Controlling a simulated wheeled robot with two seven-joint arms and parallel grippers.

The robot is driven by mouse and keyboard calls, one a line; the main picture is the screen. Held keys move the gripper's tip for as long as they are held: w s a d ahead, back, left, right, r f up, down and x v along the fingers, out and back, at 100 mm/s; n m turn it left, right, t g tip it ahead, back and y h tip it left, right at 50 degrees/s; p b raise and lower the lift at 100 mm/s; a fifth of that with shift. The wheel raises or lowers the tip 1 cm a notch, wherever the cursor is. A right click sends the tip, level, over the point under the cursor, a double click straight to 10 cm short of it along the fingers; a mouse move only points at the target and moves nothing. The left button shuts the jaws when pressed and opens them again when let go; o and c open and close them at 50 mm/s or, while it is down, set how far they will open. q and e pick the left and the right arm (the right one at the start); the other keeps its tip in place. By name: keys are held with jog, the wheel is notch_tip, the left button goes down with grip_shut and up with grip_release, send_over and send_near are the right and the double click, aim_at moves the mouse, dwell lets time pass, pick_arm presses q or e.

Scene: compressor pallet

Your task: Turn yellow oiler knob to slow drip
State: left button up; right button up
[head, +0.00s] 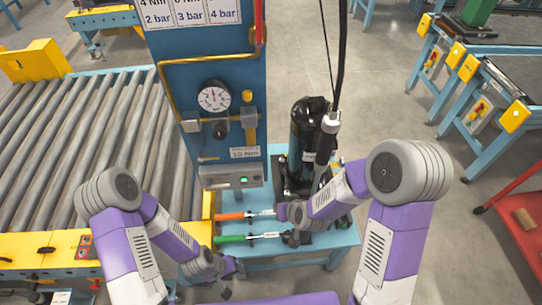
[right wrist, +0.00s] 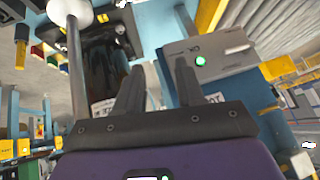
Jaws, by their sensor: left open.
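A small yellow knob (head: 247,96) shows on the blue panel (head: 180,85), right of a round pressure gauge (head: 214,96). A yellow upright part stands just below it, and I cannot tell which of the two belongs to the oiler. My left gripper (head: 228,279) is open and empty, low in the head view and well below the panel. My right gripper (head: 290,212) is over the small blue table, apart from the knob; its fingertips are hard to see there. In the right wrist view my right gripper (right wrist: 156,78) has its fingers apart with nothing between them.
Orange-handled (head: 231,216) and green-handled (head: 230,239) tools lie on the blue table (head: 325,240). A black cylindrical tool (head: 306,130) stands behind them, with a cable hanging above. A grey box with a green light (head: 243,181) is under the gauge. A roller conveyor (head: 85,135) lies left.

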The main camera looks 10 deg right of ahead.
jog(key=w+a+r+t+h+p, duration=0.1)
jog(key=w+a+r+t+p, duration=0.2)
jog(key=r, duration=0.4)
jog(key=w+a+r+t+h+p, duration=0.1)
jog(key=w+r+t+p, duration=0.1)
jog(key=w+r+p, duration=0.3)
jog(key=m+t+h+p, duration=0.1)
jog(key=t+p, duration=0.3)
jog(key=t, duration=0.2)
send_near(247, 97)
jog(key=w, duration=0.5)
jog(key=w+p, duration=0.1)
jog(key=w, duration=0.2)
jog(key=shift+w+d+f, duration=0.1)
jog(key=shift+w+f, duration=0.1)
jog(key=shift+w, duration=0.2)
jog(key=shift+c, duration=0.5)
grip_shut()
jog(key=shift+m+h, duration=0.6)
jog(key=shift+h, duration=0.1)
jog(key=shift+m+h, duration=0.3)
jog(key=shift+h, duration=0.2)
